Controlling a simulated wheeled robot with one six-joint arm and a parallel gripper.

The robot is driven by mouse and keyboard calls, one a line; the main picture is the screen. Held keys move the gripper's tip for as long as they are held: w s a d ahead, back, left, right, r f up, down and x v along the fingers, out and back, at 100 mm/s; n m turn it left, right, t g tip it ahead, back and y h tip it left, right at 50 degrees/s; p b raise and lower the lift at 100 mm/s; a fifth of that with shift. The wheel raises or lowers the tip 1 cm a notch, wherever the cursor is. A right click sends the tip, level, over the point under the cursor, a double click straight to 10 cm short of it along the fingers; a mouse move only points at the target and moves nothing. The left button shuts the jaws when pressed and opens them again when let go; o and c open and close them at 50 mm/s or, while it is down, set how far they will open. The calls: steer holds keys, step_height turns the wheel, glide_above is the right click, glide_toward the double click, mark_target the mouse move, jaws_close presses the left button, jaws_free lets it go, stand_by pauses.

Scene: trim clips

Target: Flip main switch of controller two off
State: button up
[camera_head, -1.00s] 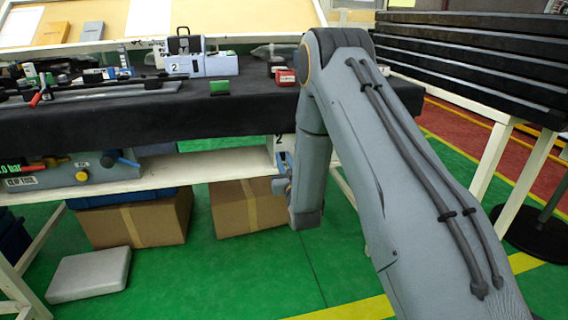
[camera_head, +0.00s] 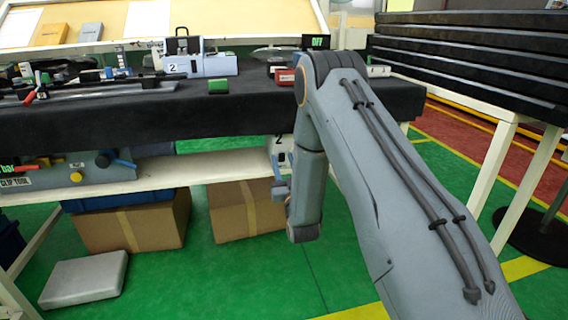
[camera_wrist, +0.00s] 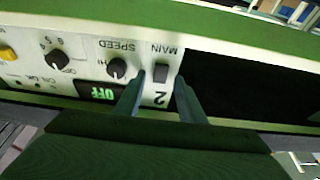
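Controller two is a white panel (camera_wrist: 130,50) that appears upside down in the wrist view. It carries a "MAIN" label, a "2" and a small dark main switch (camera_wrist: 161,73). A display (camera_wrist: 97,92) beside it shows "OFF" in green. I cannot tell which way the switch is tilted. My gripper (camera_wrist: 160,80) is open, with one fingertip on each side of the switch; whether they touch the panel is unclear. In the head view a white panel marked "2" (camera_head: 282,146) shows under the table, partly hidden by my arm, with my gripper (camera_head: 279,188) near it.
A speed knob (camera_wrist: 115,68), another knob (camera_wrist: 57,59) and a yellow button (camera_wrist: 7,53) are on the same panel. The black-topped table (camera_head: 150,120) is above the shelf (camera_head: 150,184). Cardboard boxes (camera_head: 243,212) stand below on the green floor.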

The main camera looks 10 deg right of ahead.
steer(key=p+v, duration=0.1)
steer(key=v, duration=0.6)
steer(key=shift+s, duration=0.4)
